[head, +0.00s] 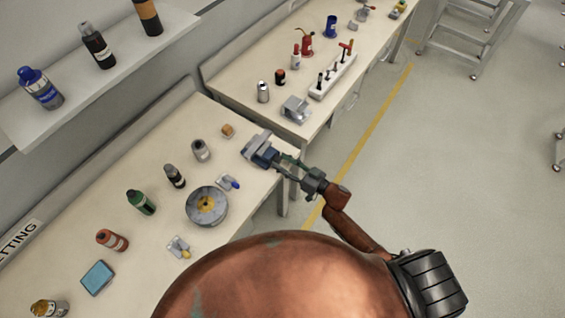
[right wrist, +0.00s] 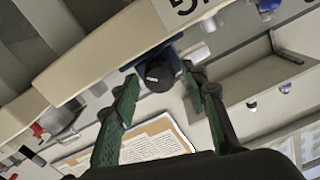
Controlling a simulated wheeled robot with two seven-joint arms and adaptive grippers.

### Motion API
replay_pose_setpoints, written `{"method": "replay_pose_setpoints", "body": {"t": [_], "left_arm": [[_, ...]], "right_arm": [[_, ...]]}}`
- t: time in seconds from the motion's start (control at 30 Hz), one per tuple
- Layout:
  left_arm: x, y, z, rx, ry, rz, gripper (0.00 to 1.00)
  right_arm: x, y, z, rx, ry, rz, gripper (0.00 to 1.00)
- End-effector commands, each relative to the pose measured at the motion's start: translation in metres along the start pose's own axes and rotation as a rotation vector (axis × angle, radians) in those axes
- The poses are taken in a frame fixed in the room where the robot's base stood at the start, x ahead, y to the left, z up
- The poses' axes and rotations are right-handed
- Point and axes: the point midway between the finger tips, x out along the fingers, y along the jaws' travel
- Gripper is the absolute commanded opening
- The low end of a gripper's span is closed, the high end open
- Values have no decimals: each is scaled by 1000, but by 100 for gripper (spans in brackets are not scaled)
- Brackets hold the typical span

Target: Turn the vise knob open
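The vise (head: 256,148), grey and blue, sits at the front right edge of the near workbench. Its round dark knob (right wrist: 158,76) with a pale mark shows in the right wrist view; the blue vise body is behind it. In the head view the knob is hard to make out beside the gripper. My right gripper (head: 286,164) reaches the vise from the right. In the right wrist view its two green fingers (right wrist: 160,82) stand apart with the knob between their tips, and small gaps seem to show on both sides. My left gripper is out of view.
The near workbench (head: 225,109) carries a round grey dish (head: 207,205), several bottles and a blue box (head: 97,278). A second bench behind holds a white tool rack (head: 332,78) and a grey metal piece (head: 296,108).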

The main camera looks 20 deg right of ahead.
Motion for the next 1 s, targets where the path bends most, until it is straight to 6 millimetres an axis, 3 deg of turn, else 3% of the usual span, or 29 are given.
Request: {"method": "replay_pose_setpoints", "body": {"t": [0.5,1.0], "left_arm": [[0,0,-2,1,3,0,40],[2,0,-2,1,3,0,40]], "right_arm": [[-1,0,0,0,0,1,3],[-1,0,0,-139,0,1,3]]}}
